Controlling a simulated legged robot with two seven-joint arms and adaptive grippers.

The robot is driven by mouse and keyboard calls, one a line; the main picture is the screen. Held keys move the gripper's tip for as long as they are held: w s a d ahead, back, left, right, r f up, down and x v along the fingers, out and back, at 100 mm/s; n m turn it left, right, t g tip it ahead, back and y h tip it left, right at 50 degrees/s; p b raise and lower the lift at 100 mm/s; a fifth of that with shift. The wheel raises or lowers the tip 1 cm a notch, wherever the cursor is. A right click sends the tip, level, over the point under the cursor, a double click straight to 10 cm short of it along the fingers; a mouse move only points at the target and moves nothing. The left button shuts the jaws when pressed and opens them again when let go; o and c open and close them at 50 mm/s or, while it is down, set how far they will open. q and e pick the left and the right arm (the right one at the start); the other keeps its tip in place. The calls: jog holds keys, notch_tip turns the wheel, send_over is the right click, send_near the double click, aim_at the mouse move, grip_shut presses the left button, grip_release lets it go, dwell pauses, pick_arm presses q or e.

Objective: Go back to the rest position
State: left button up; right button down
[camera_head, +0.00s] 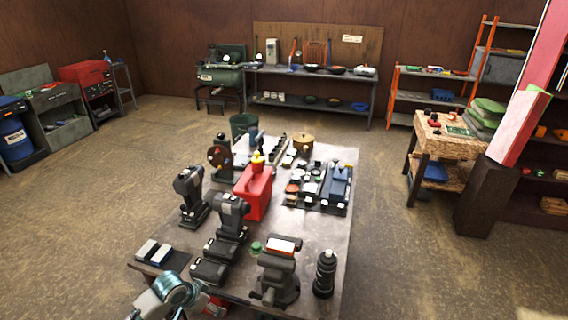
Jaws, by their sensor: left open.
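My left gripper (196,299) shows at the bottom edge, left of the middle, with grey and teal arm parts around it. It is open, and I see nothing held in it. It is in front of the near edge of the grey workbench (318,238), close to the black battery packs. The lower part of the arm is cut off by the frame. My right gripper is not in view.
The workbench bears cordless drills (190,195), a red fuel can (255,190), a vise (277,275) and a black bottle (325,274). A wooden cart (448,145) and a pink-red post (520,125) stand right.

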pick_arm(q)
jog(key=s+a+f+n+t+y, duration=0.1)
jog(key=a+f+n, duration=0.1)
jog(key=f, duration=1.3)
jog(key=s+a+f+n+y, duration=0.1)
jog(key=a+f+n, duration=0.15)
jog(key=f, duration=1.35)
jog(key=s+f+g+y+b, duration=0.1)
jog(key=s+f+g, duration=0.1)
jog(key=s+f, duration=2.05)
jog(key=s+d+f+g, duration=0.1)
jog(key=s+f, duration=0.1)
jog(key=s, duration=1)
jog(key=s+d+f+g, duration=0.1)
jog(key=s+d+f, duration=0.1)
jog(key=s, duration=1)
jog(key=shift+s+d+f+b, duration=0.2)
jog(key=shift+d+b, duration=0.05)
jog(key=shift+b, duration=0.1)
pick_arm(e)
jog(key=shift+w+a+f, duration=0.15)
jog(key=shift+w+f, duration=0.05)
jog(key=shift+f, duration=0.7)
